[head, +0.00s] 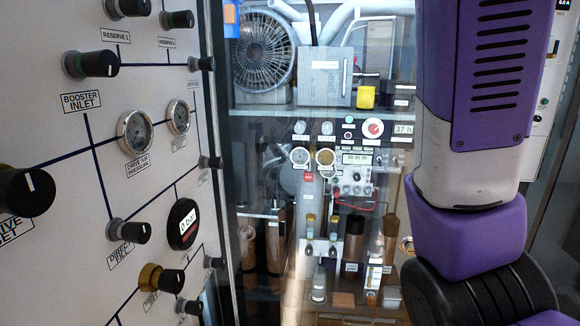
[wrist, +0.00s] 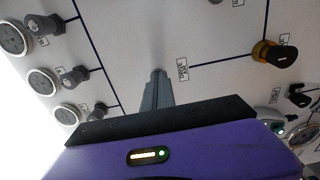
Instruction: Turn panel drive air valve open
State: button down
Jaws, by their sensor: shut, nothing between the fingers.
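The white valve panel (head: 70,180) fills the left of the head view, with black knobs and printed labels. A large black knob (head: 25,190) at the left edge has a cut-off label reading in part "SET". A gauge labelled drive air pressure (head: 135,132) sits near the middle. No label naming a drive air valve is readable, so I cannot tell which knob it is. In the wrist view my gripper (wrist: 156,78) is shut and empty, its fingers pointing at bare panel. A gold-based black knob (wrist: 272,53) is to its right, apart from it.
Several small knobs, such as one (wrist: 74,76), and round gauges line the wrist view's left side. In the head view, a glazed cabinet (head: 325,112) with a fan (head: 263,50) and instruments stands behind. My purple arm fills the right.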

jog(key=shift+r+p, duration=0.95)
jog(key=shift+p, duration=0.25)
jog(key=shift+s+r+p, duration=0.2)
jog(key=shift+r+p, duration=0.05)
jog(key=shift+p, duration=0.1)
jog(key=shift+r, duration=0.1)
dwell(0.3)
jog(key=d, duration=0.6)
dwell(0.4)
